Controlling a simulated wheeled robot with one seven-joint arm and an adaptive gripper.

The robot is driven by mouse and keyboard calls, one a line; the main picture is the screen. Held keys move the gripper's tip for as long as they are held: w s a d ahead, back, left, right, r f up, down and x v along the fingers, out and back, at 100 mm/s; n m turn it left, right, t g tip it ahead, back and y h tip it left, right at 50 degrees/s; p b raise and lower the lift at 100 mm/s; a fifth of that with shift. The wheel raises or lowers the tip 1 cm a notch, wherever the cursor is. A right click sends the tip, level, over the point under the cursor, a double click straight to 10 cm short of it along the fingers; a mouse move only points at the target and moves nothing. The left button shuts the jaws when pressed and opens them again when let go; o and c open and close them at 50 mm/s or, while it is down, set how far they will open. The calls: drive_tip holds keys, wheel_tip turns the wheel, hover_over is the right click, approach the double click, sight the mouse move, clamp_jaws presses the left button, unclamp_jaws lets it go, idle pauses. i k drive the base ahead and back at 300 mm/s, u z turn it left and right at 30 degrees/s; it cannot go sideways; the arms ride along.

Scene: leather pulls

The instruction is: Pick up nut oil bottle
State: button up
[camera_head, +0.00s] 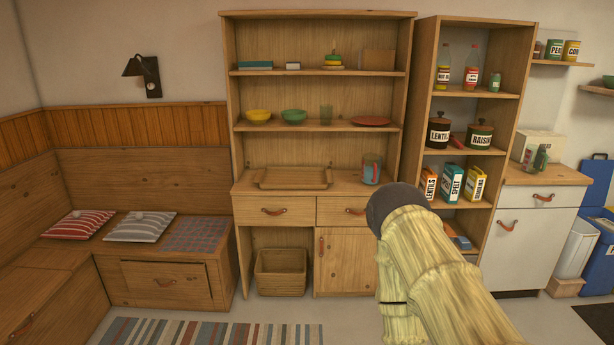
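Two slim bottles stand upright on the top shelf of the tall open shelf unit (427,105) at the right. The left bottle (443,67) has a pale label that seems to read "NUT O…", so it looks like the nut oil bottle. The other bottle (471,68), with a red cap, stands just right of it. My arm, in a pale yellow sleeve with a dark rounded joint, rises from the bottom right, well below and apart from the bottles. My gripper does not show in this view.
A small green jar (494,82) stands right of the bottles. A wooden dresser (228,100) stands left. A white-fronted counter (527,240) stands right.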

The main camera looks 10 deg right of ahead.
sight(443, 74)
drive_tip(key=z, duration=0.3)
drive_tip(key=i, duration=1.65)
drive_tip(key=z, duration=0.35)
